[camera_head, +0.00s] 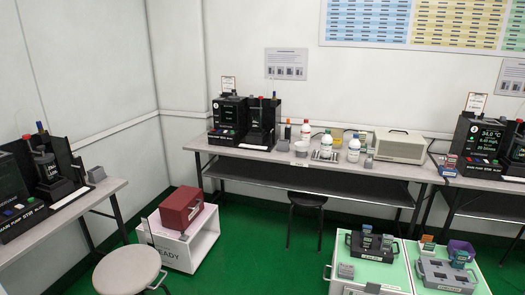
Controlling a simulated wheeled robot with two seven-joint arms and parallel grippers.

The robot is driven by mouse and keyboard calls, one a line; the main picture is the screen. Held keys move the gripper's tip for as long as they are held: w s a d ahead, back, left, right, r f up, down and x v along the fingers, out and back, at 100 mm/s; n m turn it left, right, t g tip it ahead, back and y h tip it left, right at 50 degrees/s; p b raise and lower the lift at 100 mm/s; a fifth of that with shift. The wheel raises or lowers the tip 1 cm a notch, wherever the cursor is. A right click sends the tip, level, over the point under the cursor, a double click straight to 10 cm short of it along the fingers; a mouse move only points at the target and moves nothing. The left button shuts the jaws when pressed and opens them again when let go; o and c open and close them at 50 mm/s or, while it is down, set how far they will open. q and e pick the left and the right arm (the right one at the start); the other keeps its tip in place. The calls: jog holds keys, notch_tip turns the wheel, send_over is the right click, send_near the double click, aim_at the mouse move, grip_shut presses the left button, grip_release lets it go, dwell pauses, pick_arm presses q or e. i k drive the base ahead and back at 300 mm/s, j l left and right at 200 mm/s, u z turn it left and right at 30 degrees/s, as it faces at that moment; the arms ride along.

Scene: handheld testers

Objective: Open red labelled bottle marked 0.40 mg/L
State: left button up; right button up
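A white bottle with a red top or label (306,131) stands upright near the back of the long grey table (375,172), against the far wall. Its cap looks closed at this distance. The writing on the bottles is too small to read, so I cannot make out a 0.40 mg/L mark. Neither of my grippers is in view.
A black tester (228,115) stands at the table's left end and a beige box (399,147) right of the bottles. A stool (307,200) is under the table. A white cart (178,247) and low cabinets (369,268) stand on the green floor, with free room between.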

aim_at(305, 129)
jog(key=i, duration=0.75)
jog(key=i+u, duration=0.1)
jog(key=i, duration=0.7)
jog(key=i+l, duration=0.15)
jog(key=i, duration=0.6)
jog(key=i+u, duration=0.4)
jog(key=k+l, duration=0.05)
jog(key=k, duration=0.05)
